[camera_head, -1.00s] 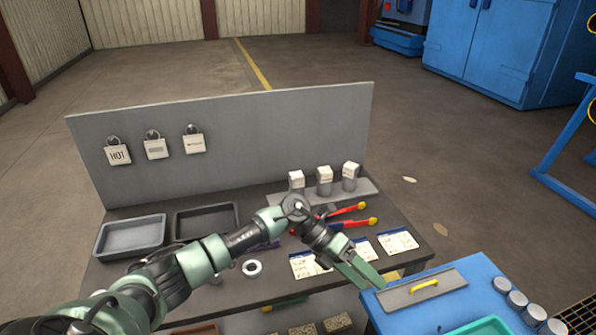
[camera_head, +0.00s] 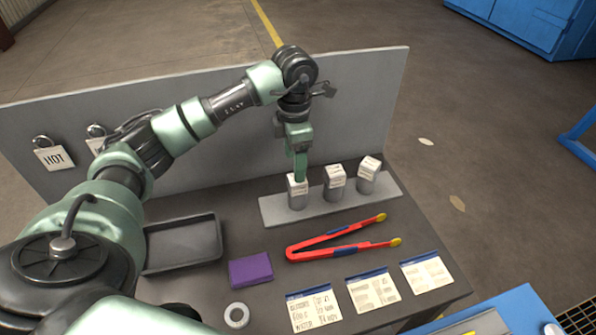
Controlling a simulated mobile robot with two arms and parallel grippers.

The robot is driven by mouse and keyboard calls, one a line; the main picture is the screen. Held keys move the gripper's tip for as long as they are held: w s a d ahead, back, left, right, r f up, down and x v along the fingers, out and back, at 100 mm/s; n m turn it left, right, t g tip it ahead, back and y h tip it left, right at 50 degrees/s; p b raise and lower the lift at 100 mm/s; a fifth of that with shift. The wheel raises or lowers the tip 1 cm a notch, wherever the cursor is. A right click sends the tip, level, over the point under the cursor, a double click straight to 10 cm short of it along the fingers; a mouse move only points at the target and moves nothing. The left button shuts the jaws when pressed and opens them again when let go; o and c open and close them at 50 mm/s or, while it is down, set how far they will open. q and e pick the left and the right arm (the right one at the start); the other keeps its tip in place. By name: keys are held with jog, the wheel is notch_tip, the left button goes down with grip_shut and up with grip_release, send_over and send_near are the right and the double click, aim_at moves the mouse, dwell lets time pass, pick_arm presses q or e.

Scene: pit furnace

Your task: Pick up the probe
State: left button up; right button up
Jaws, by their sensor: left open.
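I see no thing that is clearly the probe. My left gripper (camera_head: 300,172) points down at the left one of the grey cylinders with white labels (camera_head: 296,198), on a light grey strip (camera_head: 270,210) at the back of the bench. Its green fingers look close together from this side, but it is open. The fingertips are at the cylinder's top; I cannot tell if they touch it. Red tongs (camera_head: 326,255) with blue grips and yellow tips lie in front of the strip. My right gripper is not in view.
Two more labelled cylinders (camera_head: 334,184) stand to the right. A dark tray (camera_head: 182,243), a purple block (camera_head: 251,270), a white ring (camera_head: 237,315) and paper cards (camera_head: 371,290) lie on the bench. A grey panel (camera_head: 370,110) rises behind. A blue surface (camera_head: 520,312) is at lower right.

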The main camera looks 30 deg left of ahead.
aim_at(297, 190)
pick_arm(q)
jog(key=f, duration=0.1)
jog(key=p, duration=0.1)
jog(key=f, duration=0.1)
jog(key=shift+s+d+f, duration=0.25)
jog(key=shift+d+f, duration=0.05)
jog(key=shift+f, duration=0.05)
jog(key=f, duration=0.1)
jog(key=f+p, duration=0.1)
jog(key=f, duration=0.1)
jog(key=shift+w+f+p, duration=0.3)
jog(key=shift+f+p, duration=0.1)
jog(key=shift+f, duration=0.4)
jog(key=shift+c, duration=0.4)
grip_shut()
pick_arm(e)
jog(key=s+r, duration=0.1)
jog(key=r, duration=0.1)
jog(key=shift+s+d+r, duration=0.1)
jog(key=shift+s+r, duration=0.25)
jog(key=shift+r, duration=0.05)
